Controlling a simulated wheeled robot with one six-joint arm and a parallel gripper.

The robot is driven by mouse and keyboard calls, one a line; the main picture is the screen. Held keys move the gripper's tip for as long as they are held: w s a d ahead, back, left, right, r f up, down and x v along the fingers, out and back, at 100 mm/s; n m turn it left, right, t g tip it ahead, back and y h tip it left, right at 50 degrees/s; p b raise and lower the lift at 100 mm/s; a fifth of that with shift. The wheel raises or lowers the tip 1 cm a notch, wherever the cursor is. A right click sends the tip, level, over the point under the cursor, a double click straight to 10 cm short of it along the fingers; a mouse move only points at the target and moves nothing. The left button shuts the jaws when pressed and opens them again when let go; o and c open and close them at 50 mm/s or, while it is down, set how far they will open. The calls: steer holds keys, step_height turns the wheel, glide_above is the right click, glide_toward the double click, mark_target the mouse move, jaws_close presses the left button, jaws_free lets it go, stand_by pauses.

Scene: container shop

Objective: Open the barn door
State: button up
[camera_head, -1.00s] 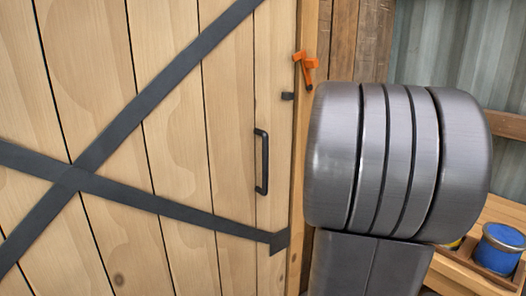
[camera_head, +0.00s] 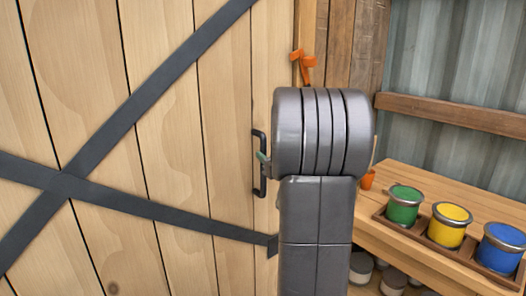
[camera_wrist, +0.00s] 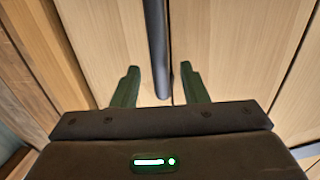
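The barn door (camera_head: 165,150) is pale wood planks with dark diagonal straps, and it fills the left of the head view. Its black vertical handle (camera_head: 256,186) is near the right edge of the door. My gripper (camera_wrist: 160,73) is open in the wrist view, with the handle (camera_wrist: 156,40) as a dark bar between its two green fingers. I see no finger closed on the bar. In the head view one green fingertip shows beside the handle, and my arm hides the rest of the gripper. The door looks closed.
An orange latch-like piece (camera_head: 304,66) sits on the frame above my wrist. To the right, a wooden bench (camera_head: 470,205) holds green (camera_head: 404,205), yellow (camera_head: 449,225) and blue (camera_head: 500,248) paint cans in a tray. More cans stand below the bench.

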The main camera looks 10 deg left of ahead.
mark_target(264, 152)
steer(key=shift+x, duration=2.15)
steer(key=shift+c, duration=0.4)
jaws_close()
